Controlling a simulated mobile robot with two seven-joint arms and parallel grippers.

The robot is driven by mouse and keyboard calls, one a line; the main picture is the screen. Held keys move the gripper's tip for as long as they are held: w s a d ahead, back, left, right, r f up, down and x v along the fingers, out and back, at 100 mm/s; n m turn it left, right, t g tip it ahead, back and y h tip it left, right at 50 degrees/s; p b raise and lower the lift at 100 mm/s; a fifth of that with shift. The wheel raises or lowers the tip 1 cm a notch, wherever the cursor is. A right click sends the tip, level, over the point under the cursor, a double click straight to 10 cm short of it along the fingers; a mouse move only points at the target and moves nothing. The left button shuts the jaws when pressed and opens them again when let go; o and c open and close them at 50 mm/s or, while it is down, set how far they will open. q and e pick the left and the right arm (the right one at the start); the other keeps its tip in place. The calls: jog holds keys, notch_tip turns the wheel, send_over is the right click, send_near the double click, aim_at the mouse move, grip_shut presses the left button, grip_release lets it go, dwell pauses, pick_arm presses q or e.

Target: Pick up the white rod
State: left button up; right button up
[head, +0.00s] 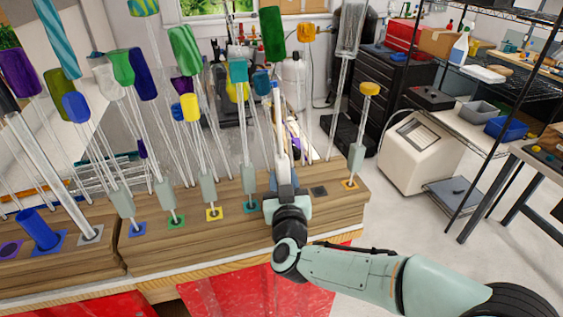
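Several thin clear rods with coloured heads stand along a wooden bench. A rod with a clear, whitish head (349,30) stands at the upper right, tilted; I cannot tell where its lower end sits. A thick clear, whitish rod (38,150) leans in the left foreground, its foot at a pale square on the bench. I cannot tell which is the white rod. My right gripper (281,135) reaches over the bench from the front, fingers pointing away, amid the rods. Whether its fingers are closed on a rod is unclear. My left gripper is out of view.
Coloured square sockets line the wooden bench top (180,245). A dark square (318,191) right of my wrist looks empty. Open floor lies right of the bench, before a white machine (420,150).

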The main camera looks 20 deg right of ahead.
grip_shut()
jog(key=shift+r, duration=0.1)
